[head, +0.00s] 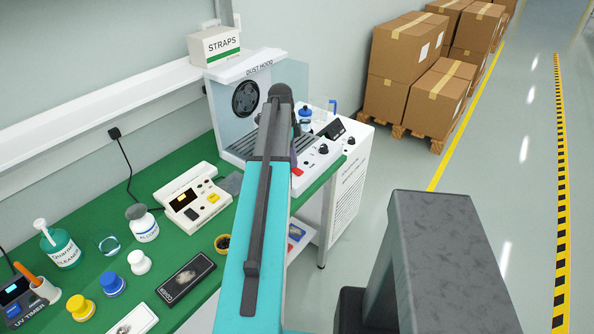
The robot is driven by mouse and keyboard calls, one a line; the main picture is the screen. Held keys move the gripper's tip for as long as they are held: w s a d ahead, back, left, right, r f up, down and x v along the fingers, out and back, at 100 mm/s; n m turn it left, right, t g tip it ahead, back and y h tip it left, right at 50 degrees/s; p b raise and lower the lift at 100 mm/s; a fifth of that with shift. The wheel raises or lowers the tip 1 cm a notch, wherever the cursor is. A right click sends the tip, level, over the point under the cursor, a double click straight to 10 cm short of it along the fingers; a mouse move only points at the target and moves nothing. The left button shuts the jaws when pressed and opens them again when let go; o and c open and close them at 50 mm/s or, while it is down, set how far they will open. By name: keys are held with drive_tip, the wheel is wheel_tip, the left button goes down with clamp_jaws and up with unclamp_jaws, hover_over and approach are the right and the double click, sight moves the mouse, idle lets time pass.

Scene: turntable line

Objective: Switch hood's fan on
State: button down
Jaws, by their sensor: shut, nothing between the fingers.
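The white dust hood (240,67) stands at the far end of the green bench, with a round dark fan (245,98) in its back wall and clear side panels. Its sloped front panel (318,157) carries dark knobs, including one knob (323,149) right of my arm. Which control is the fan's, and how it is set, I cannot tell. My arm reaches up the middle of the picture and covers part of the hood's opening and front. My gripper is hidden behind my own arm, so its fingers and any contact with the panel do not show.
The green bench (95,258) holds a meter (192,197), a white bottle (142,222), a green-liquid beaker (61,249) and small capped jars. A STRAPS box (214,46) sits on the shelf above. Stacked cartons (402,60) stand beyond the bench. The floor at right is clear.

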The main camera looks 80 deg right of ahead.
drive_tip(key=shift+f, duration=0.5)
idle(0.5)
wheel_tip(320, 180, up, 7)
drive_tip(key=p, duration=0.3)
idle(1.0)
drive_tip(key=shift+s, duration=0.1)
idle(0.6)
